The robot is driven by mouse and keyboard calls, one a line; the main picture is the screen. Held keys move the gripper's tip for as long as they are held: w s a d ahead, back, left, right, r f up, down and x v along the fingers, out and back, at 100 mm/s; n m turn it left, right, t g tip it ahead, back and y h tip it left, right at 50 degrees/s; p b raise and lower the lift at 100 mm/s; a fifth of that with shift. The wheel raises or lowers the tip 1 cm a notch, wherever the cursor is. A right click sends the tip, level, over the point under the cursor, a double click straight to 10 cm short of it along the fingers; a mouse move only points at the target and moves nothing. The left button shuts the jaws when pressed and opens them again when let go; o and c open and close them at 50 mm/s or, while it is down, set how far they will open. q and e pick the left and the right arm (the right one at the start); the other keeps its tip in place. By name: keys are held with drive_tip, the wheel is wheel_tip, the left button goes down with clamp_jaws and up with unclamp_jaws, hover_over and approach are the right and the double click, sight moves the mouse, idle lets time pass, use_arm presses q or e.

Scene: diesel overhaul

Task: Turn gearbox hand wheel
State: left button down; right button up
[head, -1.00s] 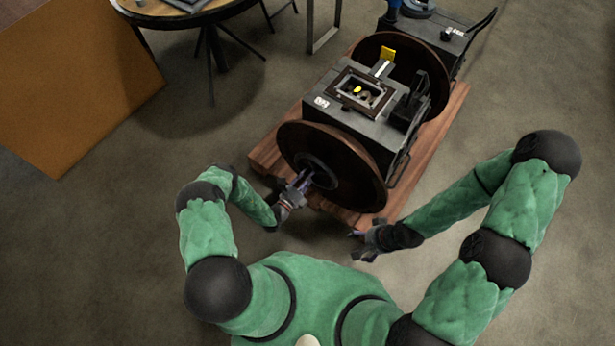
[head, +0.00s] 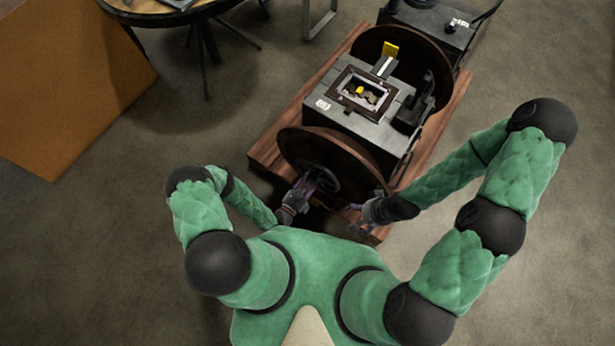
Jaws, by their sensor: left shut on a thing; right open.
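The gearbox (head: 330,123) is a dark grey box with an open top window, between two large brown discs on a wooden pallet. The near disc (head: 322,143) faces me and carries a small dark hand wheel (head: 327,181) at its middle. My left gripper (head: 306,188) is shut on the hand wheel's left side; its fingertips partly hide the rim. My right gripper (head: 358,211) is open and empty, just right of and below the hand wheel, near the disc's lower edge. I cannot tell whether it touches the disc.
The wooden pallet (head: 268,157) sticks out around the machine. A round table (head: 150,16) stands at the upper left, with an orange-brown panel (head: 70,90) at the left. A second dark unit (head: 425,25) stands behind the far disc. The floor at right is clear.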

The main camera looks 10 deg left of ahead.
use_arm(q)
drive_tip(key=shift+r+m, duration=0.1)
drive_tip(key=shift+m, duration=1)
drive_tip(key=c, duration=0.8)
unclamp_jaws()
drive_tip(key=shift+c, duration=0.2)
drive_tip(key=v, duration=1.2)
drive_tip(key=shift+d, duration=0.1)
